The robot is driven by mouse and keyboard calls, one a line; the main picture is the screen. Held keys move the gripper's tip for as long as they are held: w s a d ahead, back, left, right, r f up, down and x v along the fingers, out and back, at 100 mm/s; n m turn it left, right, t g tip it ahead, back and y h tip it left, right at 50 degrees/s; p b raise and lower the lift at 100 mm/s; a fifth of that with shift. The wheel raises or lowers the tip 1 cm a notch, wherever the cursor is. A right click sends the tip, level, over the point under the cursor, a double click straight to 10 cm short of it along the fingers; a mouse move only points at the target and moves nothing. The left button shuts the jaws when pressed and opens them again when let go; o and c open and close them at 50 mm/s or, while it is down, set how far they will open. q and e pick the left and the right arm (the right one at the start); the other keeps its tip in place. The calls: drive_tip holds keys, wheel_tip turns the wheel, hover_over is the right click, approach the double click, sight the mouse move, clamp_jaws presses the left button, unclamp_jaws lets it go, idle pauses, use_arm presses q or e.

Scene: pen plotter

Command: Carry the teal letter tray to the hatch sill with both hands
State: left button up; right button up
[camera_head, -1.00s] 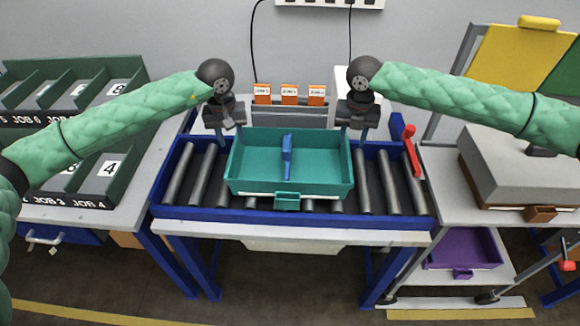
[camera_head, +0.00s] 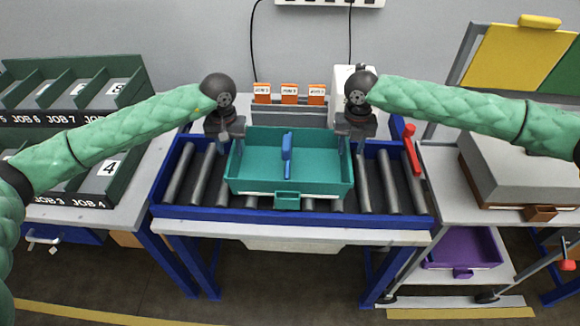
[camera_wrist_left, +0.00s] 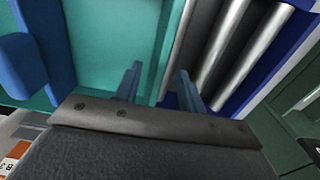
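The teal letter tray (camera_head: 318,176) sits level on the roller conveyor, with a blue upright piece (camera_head: 287,155) in its middle. It also shows in the left wrist view (camera_wrist_left: 100,40). My left gripper (camera_head: 231,146) is at the tray's left wall. In the left wrist view its two blue fingers (camera_wrist_left: 159,88) are apart, one on the tray's inner side and one over the rollers, with the wall between them. My right gripper (camera_head: 350,148) is at the right wall, its fingers apart; contact there cannot be told. I cannot pick out the hatch sill.
The blue-framed roller conveyor (camera_head: 300,217) has free rollers on both sides of the tray. A red lever (camera_head: 411,150) stands at its right end. Orange job cards (camera_head: 289,94) stand behind. Green sorting racks (camera_head: 110,170) are left; a grey box (camera_head: 515,165) is right.

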sight(231, 155)
use_arm(q)
drive_tip(key=shift+f, duration=1.95)
use_arm(e)
drive_tip(key=shift+f, duration=1.9)
use_arm(q)
clamp_jaws()
use_arm(e)
clamp_jaws()
